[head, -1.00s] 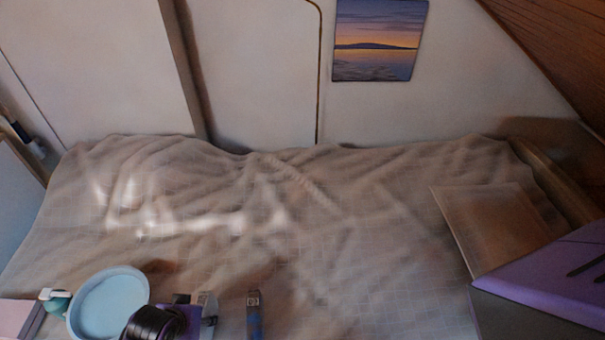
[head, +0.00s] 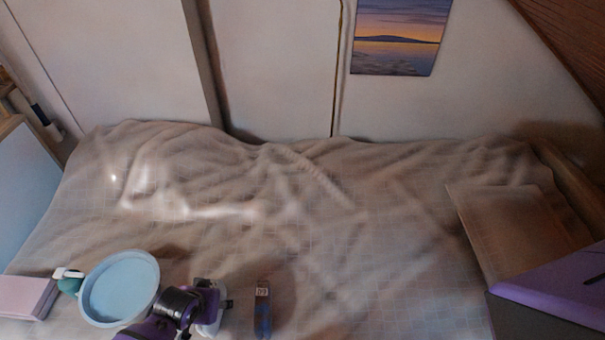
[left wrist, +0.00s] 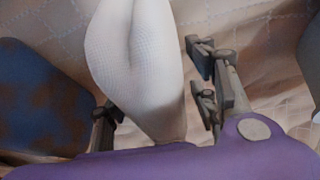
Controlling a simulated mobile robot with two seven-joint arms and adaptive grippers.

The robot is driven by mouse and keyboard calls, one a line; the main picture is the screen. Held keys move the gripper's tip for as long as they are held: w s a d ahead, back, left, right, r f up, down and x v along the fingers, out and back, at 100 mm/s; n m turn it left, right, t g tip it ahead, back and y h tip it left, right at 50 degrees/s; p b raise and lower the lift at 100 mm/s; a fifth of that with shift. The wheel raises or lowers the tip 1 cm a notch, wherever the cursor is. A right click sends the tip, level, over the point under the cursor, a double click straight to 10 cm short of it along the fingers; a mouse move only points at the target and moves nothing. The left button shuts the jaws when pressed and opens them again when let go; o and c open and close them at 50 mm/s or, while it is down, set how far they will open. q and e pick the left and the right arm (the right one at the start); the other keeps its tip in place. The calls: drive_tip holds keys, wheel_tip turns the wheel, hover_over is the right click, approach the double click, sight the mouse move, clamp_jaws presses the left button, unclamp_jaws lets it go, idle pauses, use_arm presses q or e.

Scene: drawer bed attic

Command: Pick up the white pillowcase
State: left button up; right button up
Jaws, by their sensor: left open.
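A white, finely textured cloth bundle (left wrist: 140,65), which looks like the white pillowcase, lies between the fingers in the left wrist view. My left gripper (left wrist: 155,100) is open, one finger on each side of it. I cannot tell whether the fingers touch the cloth. Its lower end is hidden by my purple gripper body. In the head view my left gripper (head: 222,310) is low over the bed, right of a light blue round bowl (head: 123,288). A small pale patch shows there, too small to tell apart from the gripper. My right gripper is not in view.
A rumpled beige bedspread (head: 330,230) covers the bed. A blue item with a label (head: 262,312) lies just right of my left gripper. A pink box (head: 22,296) and a small green-and-white item (head: 70,281) are left. A brown board (head: 520,230) and purple box (head: 560,290) are right.

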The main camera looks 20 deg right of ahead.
use_arm(q)
drive_tip(key=shift+f, duration=0.1)
drive_tip(key=shift+c, duration=0.4)
drive_tip(key=c, duration=1.2)
